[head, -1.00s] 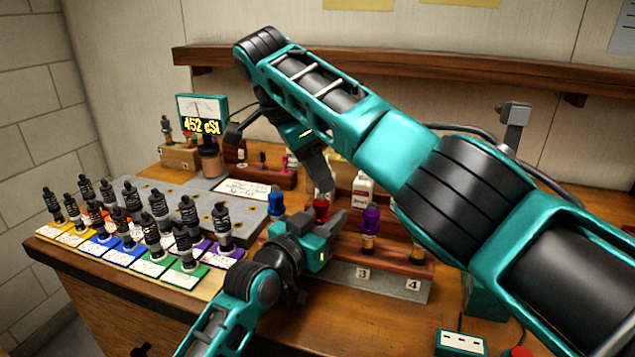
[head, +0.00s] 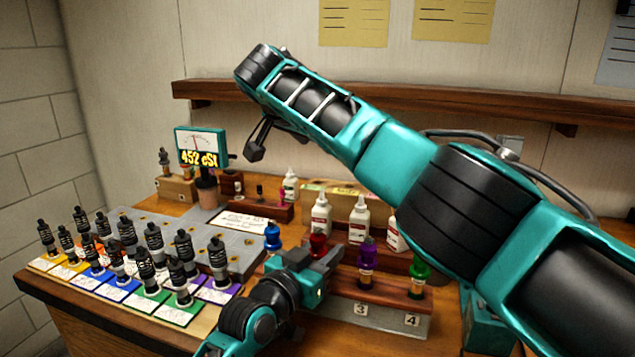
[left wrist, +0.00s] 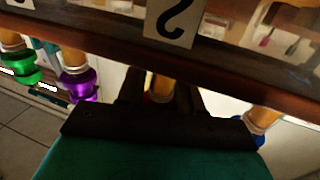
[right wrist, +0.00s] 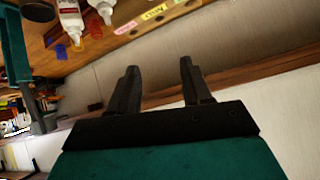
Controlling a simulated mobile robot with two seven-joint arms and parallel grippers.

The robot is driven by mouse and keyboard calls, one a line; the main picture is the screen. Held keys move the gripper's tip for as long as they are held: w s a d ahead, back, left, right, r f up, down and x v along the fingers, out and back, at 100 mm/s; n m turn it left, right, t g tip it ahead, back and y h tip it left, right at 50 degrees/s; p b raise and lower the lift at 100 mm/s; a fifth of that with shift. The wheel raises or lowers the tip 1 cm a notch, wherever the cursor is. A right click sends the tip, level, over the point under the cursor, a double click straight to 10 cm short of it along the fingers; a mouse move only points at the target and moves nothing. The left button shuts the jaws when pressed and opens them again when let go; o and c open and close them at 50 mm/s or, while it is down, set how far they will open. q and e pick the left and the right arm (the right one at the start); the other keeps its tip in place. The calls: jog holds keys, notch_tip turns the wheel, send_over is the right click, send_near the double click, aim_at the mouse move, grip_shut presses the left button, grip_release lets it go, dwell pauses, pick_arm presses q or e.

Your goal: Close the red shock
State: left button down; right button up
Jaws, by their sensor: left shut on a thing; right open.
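The red shock (head: 318,243) stands in the wooden rack (head: 388,304) between the blue shock (head: 273,236) and the purple shock (head: 367,258); only its red top shows above my left gripper. My left gripper (head: 322,263) is shut on its body. In the left wrist view, the fingers (left wrist: 160,95) are on either side of an amber and red part (left wrist: 160,86), below the rack's label 2. My right gripper is open and empty in the right wrist view (right wrist: 158,85), away from the rack and facing the wall and shelf.
The green shock (head: 418,277) stands at the rack's right end. White bottles (head: 359,220) stand behind the rack. At left are several black-sprung shocks on coloured cards and a meter (head: 200,148) reading 452 cSt. A wooden shelf (head: 480,104) runs along the wall behind my right arm.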

jog(key=w+a+r+n+t+y, duration=0.3)
jog(key=a+r+n+t, duration=0.15)
jog(key=r+n, duration=0.4)
jog(key=w+a+r+n+t+y, duration=0.3)
jog(key=r+n+t, duration=0.35)
jog(key=n, duration=0.35)
jog(key=s+a+r+n+g+y, duration=0.1)
jog(key=s+a+n+g+y, duration=0.45)
jog(key=n, duration=0.75)
jog(key=s+a+n+g+y, duration=0.15)
jog(key=a+n+y, duration=0.5)
jog(key=n, duration=0.65)
jog(key=s+d+f+n+g+h, duration=0.25)
jog(key=f+n+g, duration=0.25)
jog(key=f+n, duration=0.3)
jog(key=s+d+f+n+g+h, duration=0.1)
jog(key=s+f+n+g, duration=0.3)
jog(key=n, duration=0.6)
jog(key=s+d+f+n+g+h, duration=0.1)
jog(key=d+f+n+h, duration=0.1)
jog(key=d, duration=0.3)
jog(key=s+d+f+n+g+h, duration=0.1)
jog(key=d+f+n+h, duration=0.2)
jog(key=d, duration=0.3)
jog(key=s+d+f+n+g+h, duration=0.1)
jog(key=d+f+n+g+h, duration=0.1)
jog(key=d+f+n+h, duration=0.1)
jog(key=shift+d+n+h, duration=0.45)
jog(key=shift+d+h, duration=0.6)
jog(key=shift+d, duration=0.35)
